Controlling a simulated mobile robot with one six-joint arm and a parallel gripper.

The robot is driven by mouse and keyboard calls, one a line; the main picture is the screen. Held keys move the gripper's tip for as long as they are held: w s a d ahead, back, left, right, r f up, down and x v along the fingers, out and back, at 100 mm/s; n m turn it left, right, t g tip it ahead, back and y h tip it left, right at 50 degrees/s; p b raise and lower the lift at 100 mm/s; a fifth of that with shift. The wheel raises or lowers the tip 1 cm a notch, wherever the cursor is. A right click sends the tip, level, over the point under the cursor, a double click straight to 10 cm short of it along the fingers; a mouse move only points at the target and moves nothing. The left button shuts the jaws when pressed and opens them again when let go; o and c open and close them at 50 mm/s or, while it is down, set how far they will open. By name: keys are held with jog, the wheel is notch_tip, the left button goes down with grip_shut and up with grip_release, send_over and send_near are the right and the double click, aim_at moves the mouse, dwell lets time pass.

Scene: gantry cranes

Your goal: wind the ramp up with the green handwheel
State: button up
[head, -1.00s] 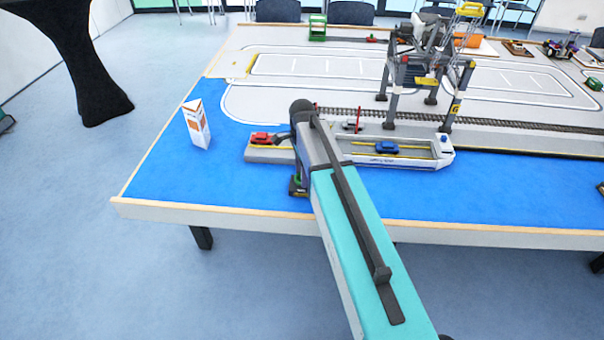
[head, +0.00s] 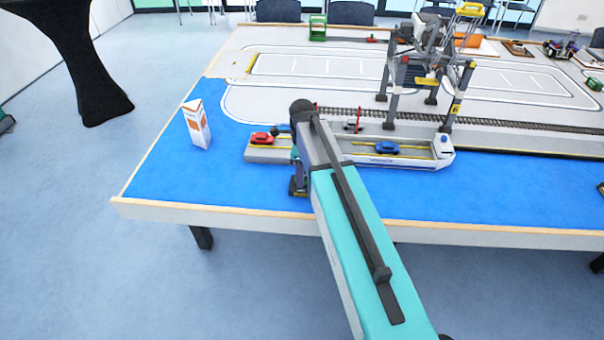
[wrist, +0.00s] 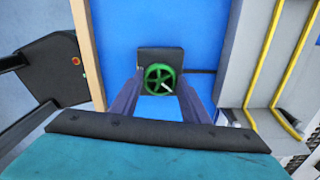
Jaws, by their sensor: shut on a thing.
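The green handwheel (wrist: 158,76) sits on a dark block (wrist: 160,55) in the wrist view, with a small pale handle pointing to the lower right. My gripper (wrist: 161,84) reaches down to it with one finger on each side and is shut on the wheel. In the head view my arm hides the wheel; the dark block (head: 298,189) shows beside my wrist near the table's front edge. The white ferry (head: 445,150) lies behind my arm, carrying a blue car (head: 386,147). A red car (head: 261,138) stands at its left end. I cannot clearly make out the ramp or its tilt.
A white and orange carton (head: 196,124) stands on the blue mat to the left. The grey gantry crane (head: 408,75) rises behind the ferry, beside the rail track (head: 500,122).

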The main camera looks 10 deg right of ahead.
jog(key=o, duration=1.1)
jog(key=shift+c, duration=0.2)
jog(key=shift+r, duration=0.1)
notch_tip(320, 180, up, 14)
jog(key=b, duration=0.2)
jog(key=shift+b, duration=0.3)
jog(key=shift+f, duration=0.2)
